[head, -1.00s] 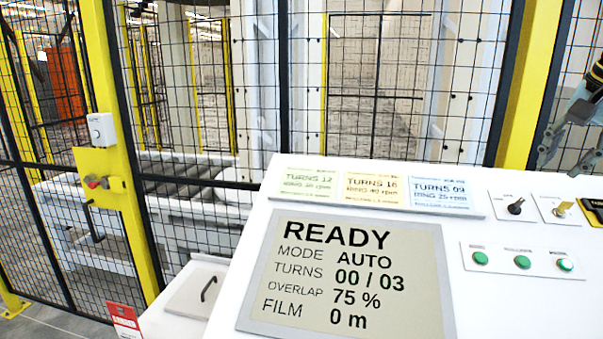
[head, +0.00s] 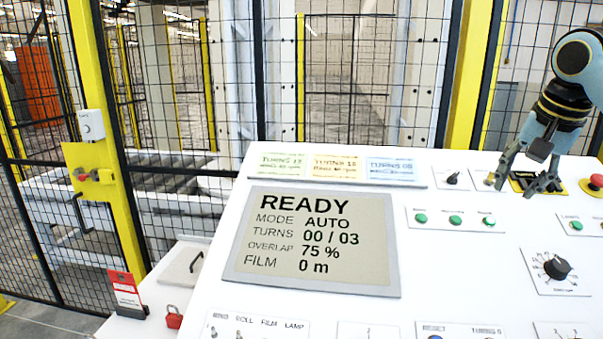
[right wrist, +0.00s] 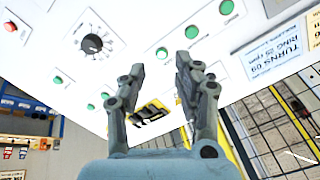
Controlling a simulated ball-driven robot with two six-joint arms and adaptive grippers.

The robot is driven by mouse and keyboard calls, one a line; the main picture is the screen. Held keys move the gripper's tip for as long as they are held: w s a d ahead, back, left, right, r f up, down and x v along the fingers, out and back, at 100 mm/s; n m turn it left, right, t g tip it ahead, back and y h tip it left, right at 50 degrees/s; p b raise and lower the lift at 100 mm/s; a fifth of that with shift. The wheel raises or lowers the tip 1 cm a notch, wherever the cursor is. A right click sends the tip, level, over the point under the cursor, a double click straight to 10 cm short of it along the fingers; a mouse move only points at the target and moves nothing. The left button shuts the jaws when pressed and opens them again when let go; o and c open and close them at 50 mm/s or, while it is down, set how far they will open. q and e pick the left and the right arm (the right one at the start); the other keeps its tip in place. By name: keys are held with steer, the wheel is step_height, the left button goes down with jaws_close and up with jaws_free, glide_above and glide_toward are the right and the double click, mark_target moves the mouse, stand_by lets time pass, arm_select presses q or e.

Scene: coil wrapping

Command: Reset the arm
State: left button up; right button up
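My right gripper (head: 515,187) hangs over the upper right part of a white control console (head: 420,260). In the right wrist view my right gripper (right wrist: 157,68) has its two fingers apart, with nothing between the tips. A black and yellow switch plate (right wrist: 150,112) shows beyond and between the fingers; in the head view the gripper partly covers this plate (head: 530,181). I cannot tell whether the fingers touch the console. My left gripper is in neither view.
The console has a READY screen (head: 315,240), green buttons (head: 455,220), a black rotary knob (head: 557,267) and a red emergency button (head: 596,182). A red padlock (head: 174,317) and red tag (head: 125,292) are at lower left. A yellow-posted mesh fence (head: 120,200) stands behind.

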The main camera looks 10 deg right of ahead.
steer(key=s+a+f+n, duration=0.7)
steer(key=s+a+f, duration=0.45)
steer(key=f, duration=0.25)
steer(key=s+a+f+n, duration=0.2)
steer(key=s+a, duration=0.1)
steer(key=s, duration=0.6)
steer(key=s+a+f+n, duration=0.2)
steer(key=s+a+n, duration=0.1)
steer(key=s, duration=0.6)
step_height(320, 180, down, 41)
steer(key=s+d+g+b, duration=0.2)
steer(key=b, duration=1.2)
arm_select(q)
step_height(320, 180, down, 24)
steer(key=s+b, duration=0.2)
steer(key=b, duration=0.8)
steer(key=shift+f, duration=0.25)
arm_select(e)
steer(key=s+f, duration=0.9)
steer(key=f, duration=0.3)
steer(key=s+d+f+g, duration=0.1)
steer(key=s+f, duration=0.7)
steer(key=f, duration=0.5)
steer(key=shift+s+f+m, duration=0.25)
steer(key=shift+s+m, duration=0.15)
